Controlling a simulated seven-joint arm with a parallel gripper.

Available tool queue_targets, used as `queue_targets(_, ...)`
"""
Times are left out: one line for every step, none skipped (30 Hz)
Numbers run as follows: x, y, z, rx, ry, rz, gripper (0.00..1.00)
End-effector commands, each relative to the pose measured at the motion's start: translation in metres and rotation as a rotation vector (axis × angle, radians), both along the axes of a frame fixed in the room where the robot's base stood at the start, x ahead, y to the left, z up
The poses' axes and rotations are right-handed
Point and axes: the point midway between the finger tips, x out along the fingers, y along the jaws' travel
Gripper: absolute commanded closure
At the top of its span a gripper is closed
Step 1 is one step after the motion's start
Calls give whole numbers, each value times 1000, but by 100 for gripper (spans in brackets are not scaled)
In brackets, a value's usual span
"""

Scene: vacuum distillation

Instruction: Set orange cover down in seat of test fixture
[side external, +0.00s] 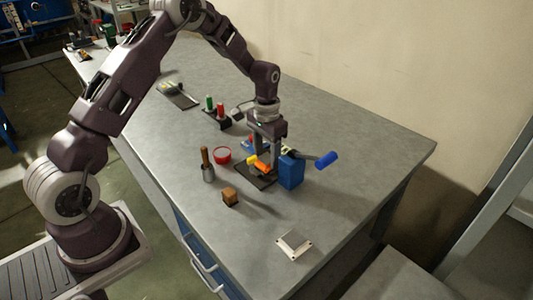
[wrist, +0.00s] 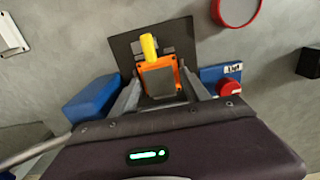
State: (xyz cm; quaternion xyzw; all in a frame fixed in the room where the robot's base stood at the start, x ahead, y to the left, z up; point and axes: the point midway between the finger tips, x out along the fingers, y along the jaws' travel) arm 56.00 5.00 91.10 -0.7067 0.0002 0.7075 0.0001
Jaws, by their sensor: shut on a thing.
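The orange cover (side external: 262,167), an orange rim around a grey middle, is between the fingers of my gripper (side external: 262,160). The wrist view shows the cover (wrist: 174,66) with a finger of my gripper (wrist: 161,76) against each side. The test fixture has a dark flat base (side external: 250,180) and a yellow-tipped part (side external: 251,159). In the wrist view, the base (wrist: 183,35) lies behind the cover, and the yellow part (wrist: 149,46) points over the cover's far edge. The seat is hidden under the cover; I cannot tell whether the cover touches it.
A blue box (side external: 291,173) and a blue-handled tool (side external: 326,160) stand close on the right. A red ring-shaped dish (side external: 222,155), a wooden-handled tool (side external: 207,166) and a brown block (side external: 230,197) are on the left. A silver plate (side external: 294,243) lies in front.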

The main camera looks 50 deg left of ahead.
Motion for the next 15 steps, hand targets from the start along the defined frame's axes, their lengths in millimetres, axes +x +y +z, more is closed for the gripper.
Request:
queue_targets(0, 0, -1, 0, 0, 0, 100)
queue_targets(0, 0, -1, 0, 0, 0, 100)
queue_targets(0, 0, -1, 0, 0, 0, 100)
queue_targets(0, 0, -2, 0, 0, 0, 100)
queue_targets(0, 0, -2, 0, 0, 0, 100)
queue_targets(0, 0, -3, 0, 0, 0, 100)
queue_targets(0, 0, -3, 0, 0, 0, 100)
queue_targets(0, 0, -3, 0, -1, 0, 42)
queue_targets(0, 0, -3, 0, -1, 0, 34)
queue_targets(0, 0, -3, 0, -1, 0, 28)
queue_targets(0, 0, -3, 0, -1, 0, 22)
queue_targets(0, 0, -3, 0, -1, 0, 20)
queue_targets(0, 0, -3, 0, 0, 0, 20)
queue_targets(0, 0, -3, 0, 0, 0, 20)
queue_targets(0, 0, -3, 0, 0, 0, 20)
